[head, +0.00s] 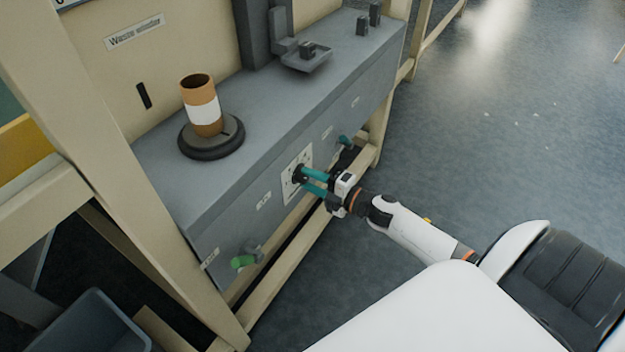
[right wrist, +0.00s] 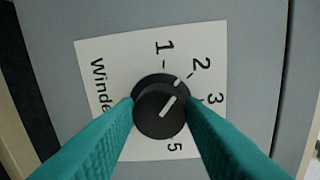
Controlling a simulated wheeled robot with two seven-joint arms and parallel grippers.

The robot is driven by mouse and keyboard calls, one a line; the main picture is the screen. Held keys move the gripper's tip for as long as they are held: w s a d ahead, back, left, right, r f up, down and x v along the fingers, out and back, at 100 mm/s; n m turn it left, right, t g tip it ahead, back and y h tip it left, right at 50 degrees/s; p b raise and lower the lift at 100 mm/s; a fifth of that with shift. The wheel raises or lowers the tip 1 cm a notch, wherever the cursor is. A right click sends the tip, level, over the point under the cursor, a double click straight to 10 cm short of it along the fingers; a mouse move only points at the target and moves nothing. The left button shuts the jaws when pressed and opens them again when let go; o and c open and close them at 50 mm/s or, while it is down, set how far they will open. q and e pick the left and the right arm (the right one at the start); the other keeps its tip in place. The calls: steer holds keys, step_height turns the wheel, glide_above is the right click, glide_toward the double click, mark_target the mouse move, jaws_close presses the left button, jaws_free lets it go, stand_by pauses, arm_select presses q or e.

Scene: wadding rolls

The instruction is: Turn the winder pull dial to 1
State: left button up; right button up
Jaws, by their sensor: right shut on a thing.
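The winder pull dial is a round black knob (right wrist: 160,108) with a white pointer line, on a white plate (right wrist: 105,65) printed with numbers. In the right wrist view the pointer slants up and right, roughly toward the 2; the 1 is at the top of the plate. My right gripper (right wrist: 160,112) has its two teal fingers shut on the knob's sides. The 4 is hidden behind a finger. In the head view the right gripper (head: 304,180) reaches the plate (head: 291,188) on the grey machine's front. My left gripper is not in view.
The grey machine (head: 170,190) has a green-handled control (head: 243,261) at lower left and a teal control (head: 345,141) right of the dial. A brown roll with a white band (head: 203,108) stands on top. A beige rail (head: 290,262) runs below; open floor (head: 480,130) lies right.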

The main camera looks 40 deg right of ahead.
steer(key=shift+f+n, duration=0.1)
steer(key=shift+n, duration=0.4)
steer(key=shift+a+n+b, duration=0.1)
steer(key=shift+n+b, duration=0.3)
steer(key=shift+n, duration=0.8)
arm_select(q)
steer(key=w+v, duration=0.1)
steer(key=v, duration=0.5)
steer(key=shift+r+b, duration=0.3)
steer(key=shift+b, duration=0.1)
arm_select(e)
steer(key=shift+f+n, duration=0.1)
steer(key=shift+n, duration=1.2)
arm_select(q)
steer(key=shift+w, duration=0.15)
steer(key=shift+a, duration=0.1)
arm_select(e)
steer(key=o, duration=1)
